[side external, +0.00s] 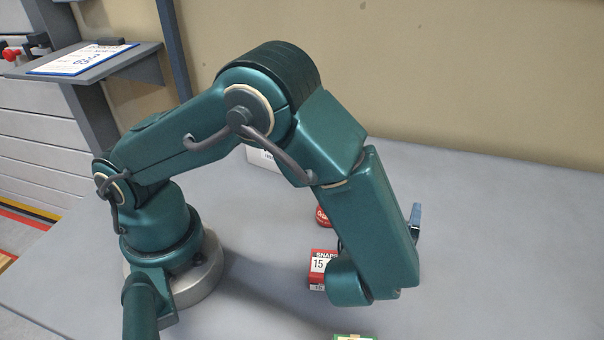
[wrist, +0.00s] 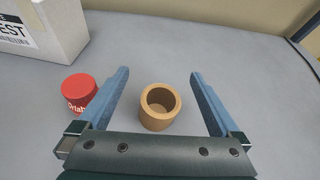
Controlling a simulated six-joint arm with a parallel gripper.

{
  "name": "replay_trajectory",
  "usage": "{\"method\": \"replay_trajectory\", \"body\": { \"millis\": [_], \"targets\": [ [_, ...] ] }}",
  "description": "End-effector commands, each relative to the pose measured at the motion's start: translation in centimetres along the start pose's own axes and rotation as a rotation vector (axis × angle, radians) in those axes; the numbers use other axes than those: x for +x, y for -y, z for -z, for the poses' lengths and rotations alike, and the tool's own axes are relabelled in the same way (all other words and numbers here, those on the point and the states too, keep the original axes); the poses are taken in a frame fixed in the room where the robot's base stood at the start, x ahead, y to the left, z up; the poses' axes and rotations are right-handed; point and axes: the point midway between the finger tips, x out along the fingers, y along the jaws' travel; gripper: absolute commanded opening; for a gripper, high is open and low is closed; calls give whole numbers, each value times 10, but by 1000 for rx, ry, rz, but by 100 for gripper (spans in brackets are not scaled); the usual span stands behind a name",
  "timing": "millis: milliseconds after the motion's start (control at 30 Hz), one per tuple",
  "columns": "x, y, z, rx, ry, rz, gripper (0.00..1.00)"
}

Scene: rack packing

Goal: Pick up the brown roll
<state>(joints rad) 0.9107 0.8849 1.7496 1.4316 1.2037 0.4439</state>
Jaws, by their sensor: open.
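The brown roll (wrist: 153,121) is a short tan cylinder with a round hollow in its top. It stands upright on the grey table in the wrist view. My gripper (wrist: 160,76) is open, with its two blue fingers on either side of the roll in that view, the roll lying nearer the left finger. Nothing is between the fingertips that I can see as held. In the side external view only one blue finger (side external: 415,216) shows past my arm, and the roll is hidden there.
A red round container (wrist: 79,90) stands just left of the left finger; it also shows in the side external view (side external: 322,216). A white box (wrist: 45,30) stands behind it. A red-and-white box (side external: 318,268) and a green-edged item (side external: 353,337) are near my arm. The table's right side is clear.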

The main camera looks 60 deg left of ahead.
Motion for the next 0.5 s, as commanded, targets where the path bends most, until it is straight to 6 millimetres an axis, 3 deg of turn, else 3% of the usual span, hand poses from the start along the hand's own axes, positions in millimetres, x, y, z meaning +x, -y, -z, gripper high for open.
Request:
{"method": "replay_trajectory", "body": {
  "millis": [100,200,333,500],
  "targets": [
    [-7,1,26,86,-5,30,99],
    [-11,0,36,122,-7,44,99],
    [-6,2,38,125,-9,49,99],
    [16,2,38,123,-10,45,99]
  ]
}}
